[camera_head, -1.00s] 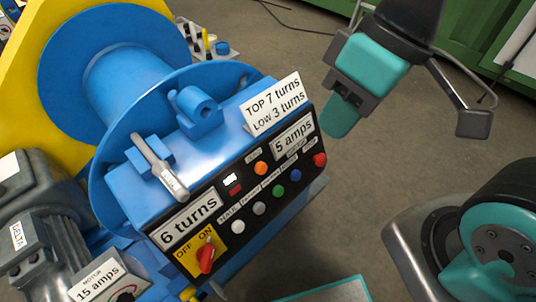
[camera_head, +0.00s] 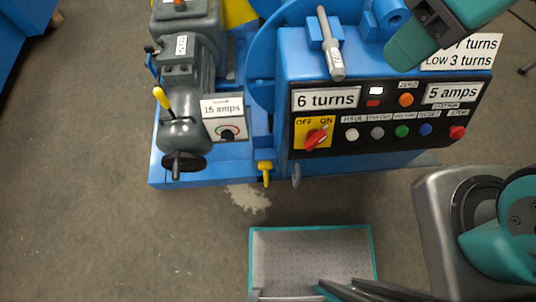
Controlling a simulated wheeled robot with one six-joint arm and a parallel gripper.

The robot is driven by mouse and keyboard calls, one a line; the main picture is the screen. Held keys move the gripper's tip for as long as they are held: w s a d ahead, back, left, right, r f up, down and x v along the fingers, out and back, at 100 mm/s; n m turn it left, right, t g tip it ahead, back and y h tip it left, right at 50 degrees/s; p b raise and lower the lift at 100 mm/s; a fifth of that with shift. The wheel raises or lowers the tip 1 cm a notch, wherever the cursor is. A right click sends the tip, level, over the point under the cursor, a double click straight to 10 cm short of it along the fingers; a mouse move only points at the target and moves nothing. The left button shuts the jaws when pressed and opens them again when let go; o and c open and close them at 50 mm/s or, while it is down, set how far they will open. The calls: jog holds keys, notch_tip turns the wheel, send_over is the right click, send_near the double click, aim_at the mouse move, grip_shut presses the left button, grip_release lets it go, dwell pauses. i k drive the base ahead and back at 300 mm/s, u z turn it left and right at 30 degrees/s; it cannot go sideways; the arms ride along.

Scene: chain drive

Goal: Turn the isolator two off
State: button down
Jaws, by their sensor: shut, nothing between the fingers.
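A red rotary switch (camera_head: 316,138) sits on a yellow plate (camera_head: 302,128) marked OFF and ON, at the left of the black control panel. Its handle slants up to the right, toward ON. No label reading "isolator two" can be made out. My gripper (camera_head: 404,49), with teal fingertips, is shut and empty at the upper right. In the picture it overlaps the top of the blue machine and part of the "TOP 7 turns" card (camera_head: 462,58). It is apart from the switch, up and to the right of it.
The panel has several coloured buttons, including a red one (camera_head: 457,132), and an "6 turns" display (camera_head: 326,99). A grey motor (camera_head: 187,100) with a "15 amps" box (camera_head: 224,107) stands left. A yellow lever (camera_head: 161,98) projects there.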

aim_at(314, 136)
jog(key=u, duration=1.2)
jog(key=i, duration=0.25)
jog(key=u, duration=1.55)
jog(key=k, duration=1.15)
jog(key=z, duration=1.95)
